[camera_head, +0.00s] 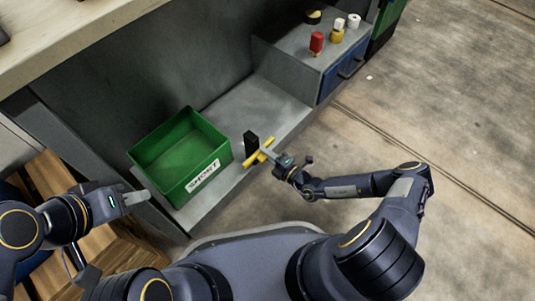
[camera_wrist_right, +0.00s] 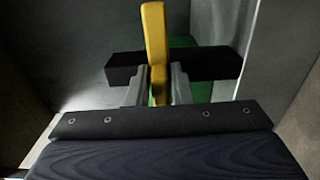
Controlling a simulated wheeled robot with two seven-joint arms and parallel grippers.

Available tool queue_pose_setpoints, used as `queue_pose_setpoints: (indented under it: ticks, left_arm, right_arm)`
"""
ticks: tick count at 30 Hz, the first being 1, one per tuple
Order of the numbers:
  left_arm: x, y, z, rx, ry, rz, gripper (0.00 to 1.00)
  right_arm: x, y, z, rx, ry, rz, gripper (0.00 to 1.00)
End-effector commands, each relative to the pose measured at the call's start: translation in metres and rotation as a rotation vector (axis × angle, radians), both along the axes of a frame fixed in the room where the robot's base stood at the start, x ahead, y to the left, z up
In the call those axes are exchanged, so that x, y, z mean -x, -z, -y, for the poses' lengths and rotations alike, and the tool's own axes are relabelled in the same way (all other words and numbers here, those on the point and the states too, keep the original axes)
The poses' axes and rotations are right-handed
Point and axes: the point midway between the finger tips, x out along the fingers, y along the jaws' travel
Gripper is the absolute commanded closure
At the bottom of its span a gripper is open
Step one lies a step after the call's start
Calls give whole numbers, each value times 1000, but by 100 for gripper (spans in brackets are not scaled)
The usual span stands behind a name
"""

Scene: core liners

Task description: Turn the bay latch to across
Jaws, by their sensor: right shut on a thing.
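The bay latch is a yellow bar (camera_head: 251,161) on a black block (camera_head: 251,141), beside the green bin at the front of the grey bay. In the right wrist view the yellow bar (camera_wrist_right: 154,35) stands nearly upright in the picture, crossing the black block (camera_wrist_right: 211,64) that lies level behind it. My right gripper (camera_head: 268,149) is at the latch. Its two grey fingers (camera_wrist_right: 160,85) are shut on the lower part of the yellow bar and hide some of it. My left gripper (camera_head: 135,198) is left of the green bin, holding nothing visible; its finger gap is unclear.
The green bin (camera_head: 228,155) with a white label (camera_head: 203,176) stands on the grey bay floor (camera_head: 262,99). Behind, a grey cabinet with a blue drawer (camera_head: 343,72) carries a red-topped item (camera_head: 317,42) and several small items. Open concrete floor (camera_head: 440,120) lies to the right.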

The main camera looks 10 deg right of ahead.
Motion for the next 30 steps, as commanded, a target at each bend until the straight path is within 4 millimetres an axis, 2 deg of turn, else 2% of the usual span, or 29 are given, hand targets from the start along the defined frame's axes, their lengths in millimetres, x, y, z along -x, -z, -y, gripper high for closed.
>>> queue_pose_setpoints:
  ticks: [17,18,21,30]
  left_arm:
    - [0,1,0,0,0,0,64]
    - [0,1,0,0,0,0,64]
    - [0,1,0,0,0,0,64]
    - [0,0,0,0,0,0,64]
  right_arm:
    - [1,1,1,-23,1,-22,100]
    - [1,1,1,-23,1,-21,75]
    - [0,1,1,-22,1,-20,64]
    - [2,0,2,-21,1,-18,64]
